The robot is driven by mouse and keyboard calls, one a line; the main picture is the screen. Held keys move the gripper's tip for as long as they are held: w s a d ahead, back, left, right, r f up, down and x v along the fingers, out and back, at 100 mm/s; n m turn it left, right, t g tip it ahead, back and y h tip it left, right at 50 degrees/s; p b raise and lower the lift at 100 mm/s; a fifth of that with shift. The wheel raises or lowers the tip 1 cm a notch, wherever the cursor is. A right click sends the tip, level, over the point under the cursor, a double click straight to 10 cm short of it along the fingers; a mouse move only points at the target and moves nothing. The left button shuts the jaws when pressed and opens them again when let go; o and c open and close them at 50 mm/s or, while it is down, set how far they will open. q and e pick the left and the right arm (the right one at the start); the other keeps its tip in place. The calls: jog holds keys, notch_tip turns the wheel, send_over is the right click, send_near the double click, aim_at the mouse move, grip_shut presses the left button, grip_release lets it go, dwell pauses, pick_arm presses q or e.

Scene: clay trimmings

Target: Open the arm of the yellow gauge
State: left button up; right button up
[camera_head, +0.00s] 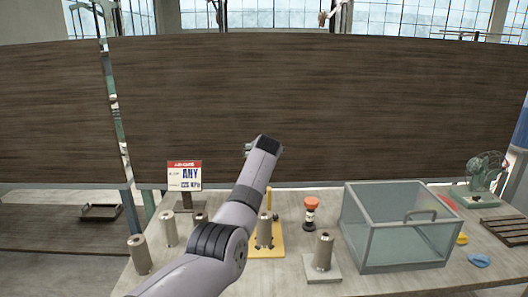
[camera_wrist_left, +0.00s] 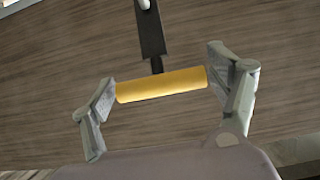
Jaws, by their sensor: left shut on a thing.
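The yellow gauge (camera_head: 278,247) stands on the bench in the head view, with a yellow base, a thin yellow upright and a metal cylinder on it. My left arm crosses in front of it and hides part of it. In the left wrist view a yellow bar (camera_wrist_left: 160,86) lies crosswise with a dark stem (camera_wrist_left: 150,32) behind it. My left gripper (camera_wrist_left: 162,82) is shut on this bar, one finger at each end. The head view does not show the fingers clearly. My right gripper is in neither view.
Several metal cylinders (camera_head: 139,255) stand around the gauge, one on a pale plate (camera_head: 323,272). A red-topped button (camera_head: 311,203) and a glass box (camera_head: 400,245) are to the right. A sign (camera_head: 184,175) stands behind left. A fan (camera_head: 486,170) is far right.

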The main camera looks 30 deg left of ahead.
pick_arm(q)
jog(key=o, duration=1.3)
jog(key=shift+r, duration=0.25)
jog(key=o, duration=0.4)
jog(key=shift+f, duration=0.1)
jog(key=shift+c, duration=0.2)
jog(key=shift+f, duration=0.1)
jog(key=shift+s+d, duration=0.1)
jog(key=v, duration=1.1)
jog(key=shift+s+r, duration=0.2)
jog(key=shift+s, duration=0.15)
jog(key=shift+d, duration=0.1)
